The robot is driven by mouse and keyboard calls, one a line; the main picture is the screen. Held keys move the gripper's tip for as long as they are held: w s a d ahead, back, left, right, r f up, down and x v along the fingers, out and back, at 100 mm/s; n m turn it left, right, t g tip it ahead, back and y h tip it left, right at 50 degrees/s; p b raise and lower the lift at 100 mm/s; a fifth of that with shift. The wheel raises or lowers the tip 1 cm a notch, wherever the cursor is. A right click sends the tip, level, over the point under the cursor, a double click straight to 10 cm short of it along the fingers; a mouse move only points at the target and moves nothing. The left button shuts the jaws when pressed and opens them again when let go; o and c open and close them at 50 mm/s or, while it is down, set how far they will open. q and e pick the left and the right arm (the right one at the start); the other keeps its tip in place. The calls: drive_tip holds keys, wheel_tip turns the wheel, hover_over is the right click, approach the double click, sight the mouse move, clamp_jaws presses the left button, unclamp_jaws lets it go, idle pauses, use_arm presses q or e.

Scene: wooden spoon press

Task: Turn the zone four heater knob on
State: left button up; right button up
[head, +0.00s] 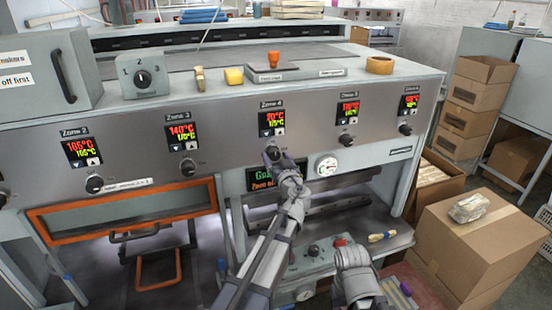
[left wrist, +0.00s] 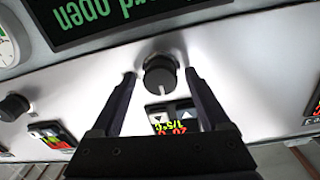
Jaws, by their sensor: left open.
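The zone four display (head: 272,123) is lit with red and yellow digits under the label "Zone 4". The zone four heater knob (head: 271,153) is a dark round knob just below it, partly hidden by my left gripper (head: 275,160). In the left wrist view the knob (left wrist: 160,75) lies between the tips of my open left gripper (left wrist: 158,82), with a gap on both sides. A pale pointer line on the knob points toward the display (left wrist: 172,117). My right arm shows at the lower right, but its gripper is not visible.
Similar knobs for zone 3 (head: 188,167) and zone 5 (head: 346,140) sit along the panel. A round gauge (head: 327,165) and a green-lettered screen (head: 260,178) are close below the knob. An orange-framed door (head: 125,208) is at left; cardboard boxes (head: 480,240) stand at right.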

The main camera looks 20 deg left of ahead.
use_arm(q)
clamp_jaws()
idle(0.7)
